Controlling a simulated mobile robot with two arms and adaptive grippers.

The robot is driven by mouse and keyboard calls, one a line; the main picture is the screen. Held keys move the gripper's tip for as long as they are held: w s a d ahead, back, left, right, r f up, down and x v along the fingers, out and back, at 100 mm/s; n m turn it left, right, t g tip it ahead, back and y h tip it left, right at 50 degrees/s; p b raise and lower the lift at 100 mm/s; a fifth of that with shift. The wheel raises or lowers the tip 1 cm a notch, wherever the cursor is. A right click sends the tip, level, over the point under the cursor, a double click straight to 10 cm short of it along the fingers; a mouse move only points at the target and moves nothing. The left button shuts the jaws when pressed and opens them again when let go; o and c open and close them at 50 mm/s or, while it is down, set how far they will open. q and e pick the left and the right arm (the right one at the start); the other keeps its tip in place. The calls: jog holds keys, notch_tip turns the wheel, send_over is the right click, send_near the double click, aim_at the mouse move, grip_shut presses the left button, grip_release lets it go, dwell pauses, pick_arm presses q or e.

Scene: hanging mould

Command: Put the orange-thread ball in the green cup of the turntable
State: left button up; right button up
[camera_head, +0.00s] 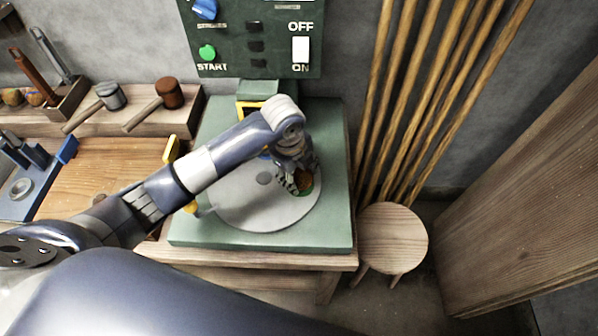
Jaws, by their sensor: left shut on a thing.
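The turntable (250,210) is a round grey disc on a green base. My left gripper (299,184) is over its right part, pointing down. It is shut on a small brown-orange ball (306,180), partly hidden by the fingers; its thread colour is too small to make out. A green cup (308,191) shows just around and below the ball at the disc's right edge. I cannot tell whether the ball is inside the cup or just above it. My left arm hides the far left part of the disc. My right gripper is not in view.
A green panel (228,42) with a START button and OFF/ON switch is on the wall behind. Mallets (169,92) lie on a wooden shelf at left. A round stool (392,238) and leaning poles (425,90) stand right of the table.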

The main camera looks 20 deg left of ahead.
pick_arm(q)
jog(key=o, duration=1.2)
notch_tip(320, 180, up, 12)
jog(key=s+a, duration=0.1)
jog(key=s, duration=0.1)
